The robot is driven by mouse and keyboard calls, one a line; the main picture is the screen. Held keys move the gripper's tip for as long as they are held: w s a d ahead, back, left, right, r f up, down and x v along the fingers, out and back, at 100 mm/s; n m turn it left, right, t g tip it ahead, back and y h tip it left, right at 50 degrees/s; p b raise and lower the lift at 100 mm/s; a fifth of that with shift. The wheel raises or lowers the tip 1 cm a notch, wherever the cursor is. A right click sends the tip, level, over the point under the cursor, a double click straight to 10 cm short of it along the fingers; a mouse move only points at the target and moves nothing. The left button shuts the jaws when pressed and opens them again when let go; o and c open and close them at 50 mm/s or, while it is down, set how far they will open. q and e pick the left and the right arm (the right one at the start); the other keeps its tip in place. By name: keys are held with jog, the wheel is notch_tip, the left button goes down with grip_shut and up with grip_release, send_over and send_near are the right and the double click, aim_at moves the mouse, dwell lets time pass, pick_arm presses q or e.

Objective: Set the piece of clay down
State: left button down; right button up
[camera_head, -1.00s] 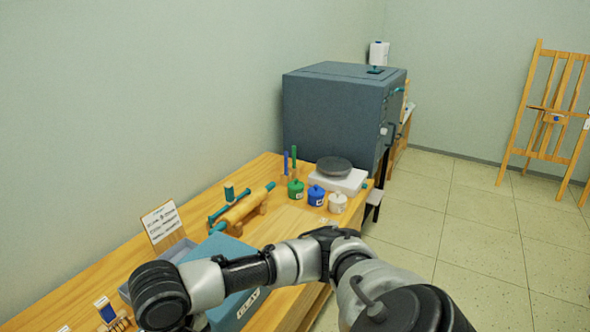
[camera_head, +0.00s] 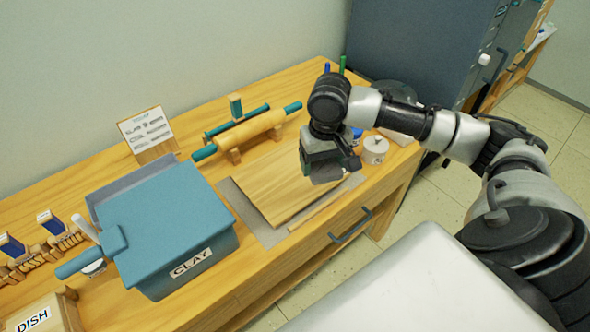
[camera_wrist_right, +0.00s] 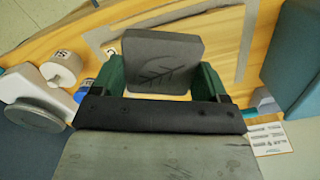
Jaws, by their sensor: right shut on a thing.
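My right gripper (camera_head: 328,160) is shut on a grey piece of clay (camera_head: 326,172). In the right wrist view the clay (camera_wrist_right: 162,62) is a flat, roughly square slab with a leaf-like mark, held between the green fingers (camera_wrist_right: 160,86). The gripper points down and the clay shows over the right part of a wooden board (camera_head: 265,190), which lies on a grey mat (camera_head: 238,205). The clay looks raised above the board; its exact height is hard to tell. My left gripper is not in view.
A blue box labelled CLAY (camera_head: 170,225) stands left of the board. A rolling pin (camera_head: 250,130) rests on a stand behind it. A thin wooden stick (camera_head: 318,206) lies along the board's front edge. A white jar (camera_head: 375,148) stands right of the gripper.

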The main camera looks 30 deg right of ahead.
send_over(291, 173)
notch_tip(291, 173, down, 6)
jog(key=shift+f, duration=2.1)
jog(key=shift+f, duration=0.15)
jog(key=o, duration=1)
notch_tip(291, 173, up, 12)
jog(key=shift+r, duration=0.2)
